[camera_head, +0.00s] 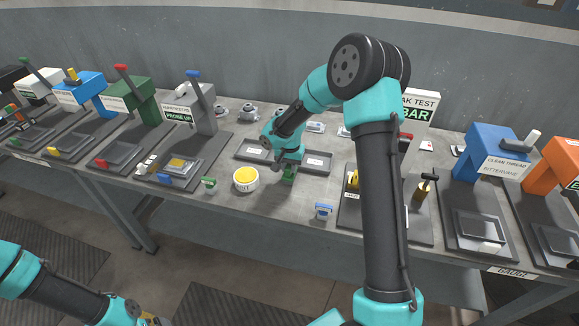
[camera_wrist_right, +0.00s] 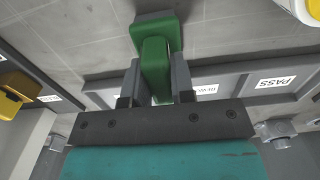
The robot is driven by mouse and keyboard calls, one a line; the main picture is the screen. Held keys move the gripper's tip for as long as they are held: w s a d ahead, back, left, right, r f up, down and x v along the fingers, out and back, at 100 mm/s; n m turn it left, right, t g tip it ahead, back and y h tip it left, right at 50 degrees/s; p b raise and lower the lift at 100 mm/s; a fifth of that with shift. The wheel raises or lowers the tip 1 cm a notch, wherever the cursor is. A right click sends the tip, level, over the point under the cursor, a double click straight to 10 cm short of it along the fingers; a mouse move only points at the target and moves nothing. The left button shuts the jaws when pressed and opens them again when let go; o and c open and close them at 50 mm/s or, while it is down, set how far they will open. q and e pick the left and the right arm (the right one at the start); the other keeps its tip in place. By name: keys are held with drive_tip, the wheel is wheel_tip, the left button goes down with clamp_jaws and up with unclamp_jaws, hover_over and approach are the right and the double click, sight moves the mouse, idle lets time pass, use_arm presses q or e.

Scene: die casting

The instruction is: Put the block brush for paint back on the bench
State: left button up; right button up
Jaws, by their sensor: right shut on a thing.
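My right gripper (camera_head: 289,171) is over the middle of the bench (camera_head: 270,203), pointing down. It is shut on a green block with a narrower green grip, which I take for the block brush (camera_head: 288,178). In the right wrist view the two dark fingers (camera_wrist_right: 153,85) stand on either side of the green grip, and the wider green block (camera_wrist_right: 154,24) lies beyond them. The brush is at or just above the bench top; I cannot tell whether it touches. My left arm shows at the lower left, with its fingers out of the picture.
A white tub with yellow contents (camera_head: 246,180) stands left of the brush. A small green-and-white piece (camera_head: 209,183) and a blue-and-white piece (camera_head: 323,210) stand near the front edge. A dark tray with white labels (camera_head: 318,161) lies behind. Machine stations line both sides.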

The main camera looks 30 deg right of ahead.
drive_tip(key=o, duration=0.9)
drive_tip(key=shift+f, duration=0.1)
wheel_tip(320, 180, up, 12)
drive_tip(key=shift+r, duration=0.2)
idle(0.6)
